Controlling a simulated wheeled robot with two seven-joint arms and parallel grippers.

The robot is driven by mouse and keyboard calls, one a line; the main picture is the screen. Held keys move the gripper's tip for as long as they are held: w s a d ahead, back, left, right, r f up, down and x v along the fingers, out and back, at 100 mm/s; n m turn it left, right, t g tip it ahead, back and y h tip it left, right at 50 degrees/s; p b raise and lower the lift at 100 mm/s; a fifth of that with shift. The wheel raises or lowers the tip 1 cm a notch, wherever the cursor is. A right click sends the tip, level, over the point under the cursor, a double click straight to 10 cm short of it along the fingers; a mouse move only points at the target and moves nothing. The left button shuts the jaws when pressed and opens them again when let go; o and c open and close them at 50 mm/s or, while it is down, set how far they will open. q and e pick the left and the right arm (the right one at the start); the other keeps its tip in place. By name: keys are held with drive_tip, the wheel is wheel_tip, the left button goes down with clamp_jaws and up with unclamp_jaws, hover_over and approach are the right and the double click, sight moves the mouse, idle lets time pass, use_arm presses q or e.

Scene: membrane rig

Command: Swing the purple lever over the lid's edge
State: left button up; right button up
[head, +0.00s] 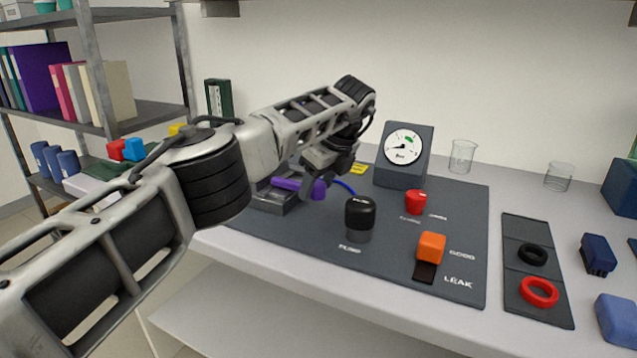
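My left gripper (314,176) reaches in from the left and points down at the purple lever (288,184). One finger crosses in front of the lever, and the lever's purple end (319,189) shows just right of that finger. The lever lies roughly level across the top of a low grey block (272,197) at the left end of the dark panel. My forearm and wrist hide most of this block, so the lid and its edge cannot be made out. I cannot tell whether the fingers grip the lever or only touch it. My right gripper is out of view.
On the panel (300,233) stand a black pump knob (360,213), a gauge (403,147), a red knob (415,202) and an orange leak switch (431,247). A blue tube (345,187) runs beside the gripper. A tray (526,228) with two rings lies right.

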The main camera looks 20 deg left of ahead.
use_arm(q)
drive_tip(key=p+v, duration=0.3)
drive_tip(key=v, duration=1.3)
drive_tip(key=shift+p, duration=0.3)
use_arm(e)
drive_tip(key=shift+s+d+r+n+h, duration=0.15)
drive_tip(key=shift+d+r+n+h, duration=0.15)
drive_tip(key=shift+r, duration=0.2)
